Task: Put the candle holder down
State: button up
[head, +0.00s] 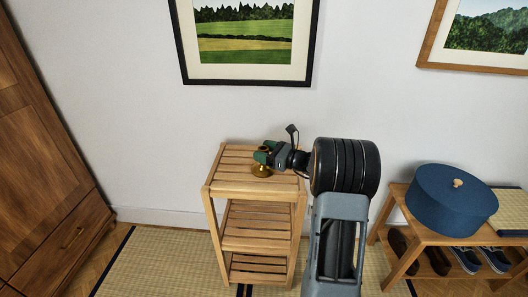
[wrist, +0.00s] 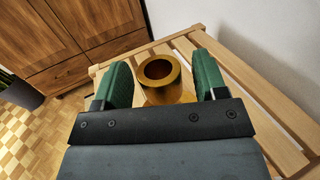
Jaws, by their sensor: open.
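The candle holder (wrist: 160,78) is brass-coloured with a round open socket and a wider base. It stands upright on the top of a slatted wooden shelf unit (head: 228,187); in the head view the candle holder (head: 261,170) is partly hidden by my gripper. My gripper (head: 262,153) has green fingers and is at the candle holder's height. In the wrist view the fingers of my gripper (wrist: 162,85) are open, one on each side of the candle holder, with gaps between. The lower part of the holder is partly hidden by the gripper body.
A wooden wardrobe (head: 45,160) stands at the left. A low bench (head: 440,232) at the right bears a blue round box (head: 450,198), with shoes beneath. A framed picture (head: 250,83) hangs on the wall behind the shelf. The shelf top around the holder looks clear.

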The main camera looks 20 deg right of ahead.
jog(key=shift+r, duration=0.1)
jog(key=shift+s+d, duration=0.15)
jog(key=p+v, duration=0.1)
jog(key=v, duration=0.9)
jog(key=shift+s+d+p, duration=0.25)
jog(key=shift+p, duration=0.1)
jog(key=shift+s+a, duration=0.15)
jog(key=shift+s, duration=0.05)
jog(key=s+a+f+n+g+h, duration=0.1)
jog(key=s+a+n+g, duration=0.2)
jog(key=a+n+g, duration=0.4)
jog(key=s+a+n+g, duration=0.4)
jog(key=a+n, duration=0.1)
jog(key=a, duration=0.5)
jog(key=s+a+f+n+h, duration=0.1)
jog(key=s+a+n+h, duration=0.1)
jog(key=s+n+h, duration=0.8)
jog(key=n, duration=0.6)
jog(key=shift+a+n, duration=0.3)
jog(key=shift+a, duration=0.1)
